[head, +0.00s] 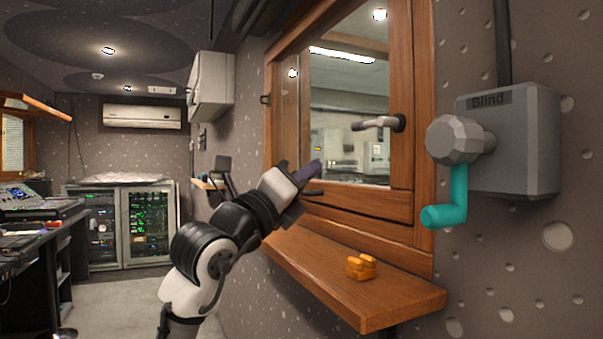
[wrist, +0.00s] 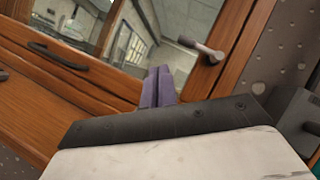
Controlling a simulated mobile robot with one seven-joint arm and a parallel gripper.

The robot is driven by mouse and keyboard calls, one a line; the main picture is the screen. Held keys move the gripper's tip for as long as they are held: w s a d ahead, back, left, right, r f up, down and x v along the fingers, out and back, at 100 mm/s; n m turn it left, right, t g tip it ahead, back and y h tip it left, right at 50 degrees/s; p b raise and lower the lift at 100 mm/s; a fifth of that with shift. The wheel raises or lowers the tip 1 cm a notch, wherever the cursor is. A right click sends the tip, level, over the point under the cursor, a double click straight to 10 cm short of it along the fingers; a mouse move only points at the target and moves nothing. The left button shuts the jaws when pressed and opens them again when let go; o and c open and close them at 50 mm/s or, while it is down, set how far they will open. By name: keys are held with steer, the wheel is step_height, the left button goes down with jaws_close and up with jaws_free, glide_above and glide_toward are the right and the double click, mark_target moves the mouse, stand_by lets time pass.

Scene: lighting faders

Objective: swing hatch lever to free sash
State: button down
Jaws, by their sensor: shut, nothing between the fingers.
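In the wrist view the lever (wrist: 200,47) shows above and to the right of the fingers. The sash's glass pane (head: 345,100) sits in the wooden frame, and its lower rail carries a dark pull handle (wrist: 58,56). My gripper (head: 316,167) is shut and empty, in front of the lower part of the sash, below and left of the lever and apart from it. Its purple fingers (wrist: 158,86) show close together.
A wooden sill (head: 350,272) juts out below the sash, with a small orange object (head: 361,266) on it. To the right, a grey box (head: 510,140) marked "Blind" carries a teal crank handle (head: 450,205). A mixing desk (head: 35,215) stands far left.

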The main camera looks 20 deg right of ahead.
steer(key=shift+a+f, duration=0.25)
steer(key=shift+a, duration=0.1)
stand_by(0.4)
